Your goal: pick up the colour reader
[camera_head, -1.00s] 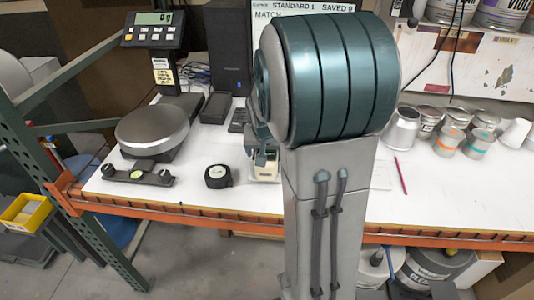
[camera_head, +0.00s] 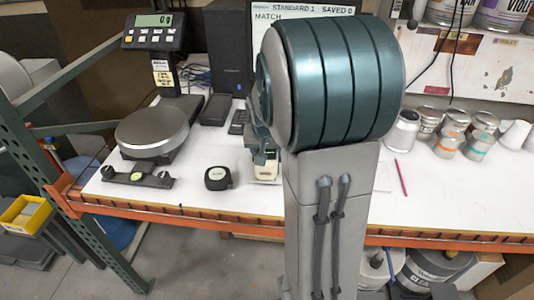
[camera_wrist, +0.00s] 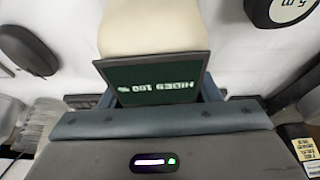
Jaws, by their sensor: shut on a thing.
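The colour reader is a cream device (camera_wrist: 150,28) with a dark screen (camera_wrist: 152,84) in the wrist view; its lettering appears upside down or mirrored. In the head view its cream lower end (camera_head: 266,171) shows at the left edge of my arm, low over the white bench top. My gripper (camera_head: 262,152) is shut on the reader. My arm hides most of the reader and part of the gripper in the head view. I cannot tell whether the reader touches the bench.
A black tape measure (camera_head: 218,178) lies left of the reader. A scale (camera_head: 153,132) and a small dark bar with a round level (camera_head: 137,177) stand further left. Paint tins (camera_head: 452,135) and a pink pencil (camera_head: 401,177) are at right. An orange beam (camera_head: 200,213) edges the bench.

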